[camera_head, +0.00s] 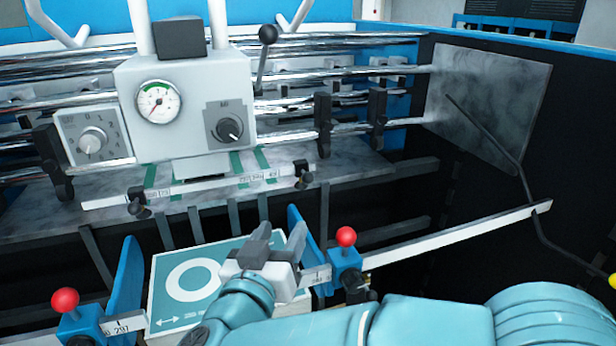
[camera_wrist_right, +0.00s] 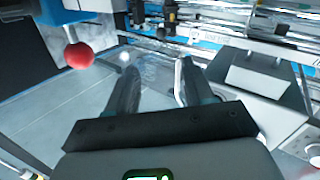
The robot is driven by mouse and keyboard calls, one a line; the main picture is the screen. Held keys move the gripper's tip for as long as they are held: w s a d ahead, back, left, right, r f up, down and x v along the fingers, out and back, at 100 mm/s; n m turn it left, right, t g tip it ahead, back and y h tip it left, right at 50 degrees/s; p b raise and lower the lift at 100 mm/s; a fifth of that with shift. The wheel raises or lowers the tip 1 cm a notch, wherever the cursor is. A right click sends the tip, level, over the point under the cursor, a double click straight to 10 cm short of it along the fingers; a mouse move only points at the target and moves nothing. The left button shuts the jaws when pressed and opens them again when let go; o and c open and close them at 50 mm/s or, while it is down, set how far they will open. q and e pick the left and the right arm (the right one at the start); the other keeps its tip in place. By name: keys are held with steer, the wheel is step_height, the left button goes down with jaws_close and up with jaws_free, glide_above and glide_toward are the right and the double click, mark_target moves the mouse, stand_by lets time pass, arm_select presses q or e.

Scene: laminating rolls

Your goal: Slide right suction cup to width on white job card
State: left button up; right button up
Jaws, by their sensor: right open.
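Two dark suction cups hang from a white scale bar (camera_head: 215,186) under the machine head. The right suction cup (camera_head: 303,178) is at the bar's right end and the left one (camera_head: 139,206) is near its left end. My right gripper (camera_head: 264,236) is over the right part of a teal-and-white sheet stack (camera_head: 170,272), below and left of the right cup and apart from it. In the right wrist view its two dark fingers (camera_wrist_right: 155,80) stand apart with nothing between them. I cannot make out a white job card. My left gripper is out of view.
Blue side guides with red knobs stand left (camera_head: 65,300) and right (camera_head: 346,237) of the stack. A long white rail (camera_head: 450,236) runs to the right. Above are a pressure gauge (camera_head: 158,101), a dial (camera_head: 92,141) and a black-ball lever (camera_head: 267,35). Chrome rollers lie behind.

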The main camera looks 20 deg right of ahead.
steer(key=p, duration=0.4)
glide_toward(306, 181)
steer(key=x, duration=0.8)
steer(key=shift+w+d, duration=0.25)
steer(key=shift+w, duration=0.05)
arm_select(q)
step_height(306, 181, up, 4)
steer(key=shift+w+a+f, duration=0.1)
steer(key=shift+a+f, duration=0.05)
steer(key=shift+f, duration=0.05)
arm_select(e)
steer(key=shift+w, duration=0.1)
